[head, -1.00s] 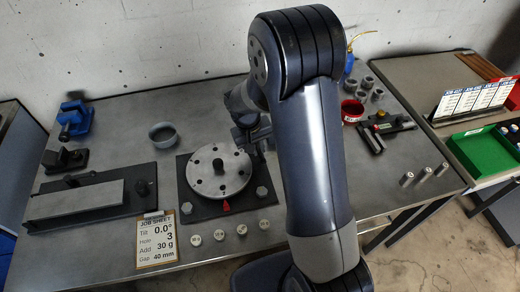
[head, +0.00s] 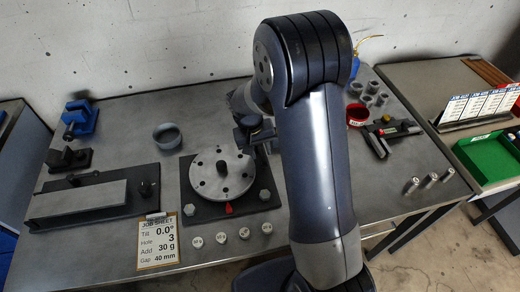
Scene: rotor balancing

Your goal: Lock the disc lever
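The pale round disc (head: 209,187), with a ring of holes and a dark centre hub (head: 222,168), lies on a dark square base plate (head: 199,211) on the bench. A red pointer (head: 228,209) sits at the disc's front edge. My gripper (head: 256,145) is at the disc's back right edge, low over the base plate. It is small, dark and partly behind my arm, so its fingers are unclear. I cannot make out the disc lever; it may be hidden by my gripper or arm. Whether the gripper touches anything cannot be told.
Several small weights (head: 221,238) stand in front of the plate, beside the job sheet (head: 158,242). A grey ring (head: 167,135) stands behind. My arm covers the bench's middle right.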

